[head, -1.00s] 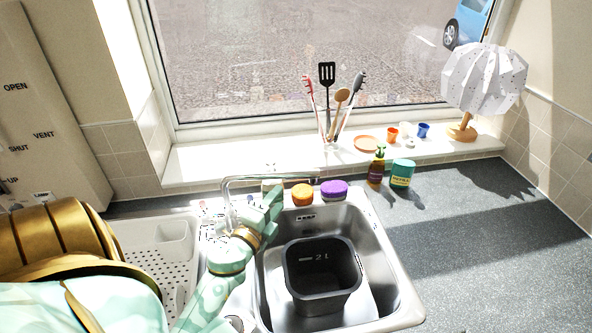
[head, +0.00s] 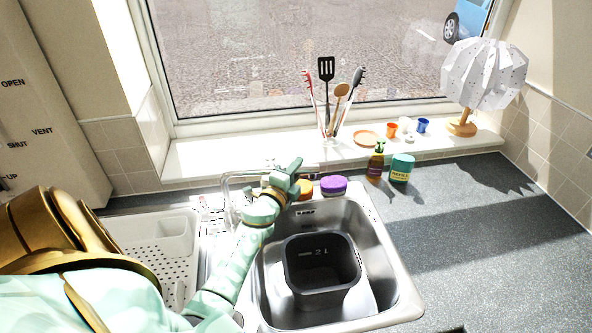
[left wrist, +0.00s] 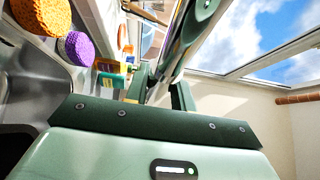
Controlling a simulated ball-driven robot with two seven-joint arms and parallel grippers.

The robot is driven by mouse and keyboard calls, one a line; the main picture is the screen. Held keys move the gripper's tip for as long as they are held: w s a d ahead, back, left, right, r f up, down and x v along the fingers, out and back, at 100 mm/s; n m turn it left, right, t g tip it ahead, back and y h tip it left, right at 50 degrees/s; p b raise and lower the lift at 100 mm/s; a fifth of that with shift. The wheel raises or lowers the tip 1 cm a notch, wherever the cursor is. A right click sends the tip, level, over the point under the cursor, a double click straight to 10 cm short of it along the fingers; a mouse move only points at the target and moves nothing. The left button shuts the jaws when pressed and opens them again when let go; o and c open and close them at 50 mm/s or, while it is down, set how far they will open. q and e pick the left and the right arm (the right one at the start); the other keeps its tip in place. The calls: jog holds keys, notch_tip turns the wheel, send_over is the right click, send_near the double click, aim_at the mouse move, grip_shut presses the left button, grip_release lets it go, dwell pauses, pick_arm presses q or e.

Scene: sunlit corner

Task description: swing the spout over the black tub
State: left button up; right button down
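The chrome spout (head: 240,177) runs from the tap at the sink's back left toward the right, along the back rim. The black tub (head: 318,299) stands upright in the sink bowl, in front of the spout, and looks empty. My left gripper (head: 284,168) is at the spout's right-hand part and hides some of it. Its fingers look apart in the head view. In the left wrist view the fingers (left wrist: 163,88) also stand apart, with a shiny bar running up beside them; I cannot tell whether they touch it. My right gripper is not in view.
An orange sponge (head: 305,189) and a purple sponge (head: 334,186) sit on the back rim, close right of my left gripper. A soap bottle (head: 376,165) and teal tub (head: 401,169) stand farther right. A white drainer (head: 160,250) is at left. The right counter is clear.

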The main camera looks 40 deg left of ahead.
pick_arm(q)
grip_shut()
jog(key=shift+s+d+m+h, duration=0.3)
jog(key=shift+s, duration=0.05)
jog(key=s+d+m+h, duration=0.5)
jog(key=s+m+h, duration=0.1)
jog(key=s+h, duration=0.3)
jog(key=shift+s+h+b, duration=0.2)
jog(key=shift+h+b, duration=0.15)
jog(key=shift+h, duration=0.05)
jog(key=o, duration=0.7)
grip_release()
jog(key=shift+a, duration=0.1)
jog(key=shift+c, duration=0.2)
jog(key=shift+s, duration=0.1)
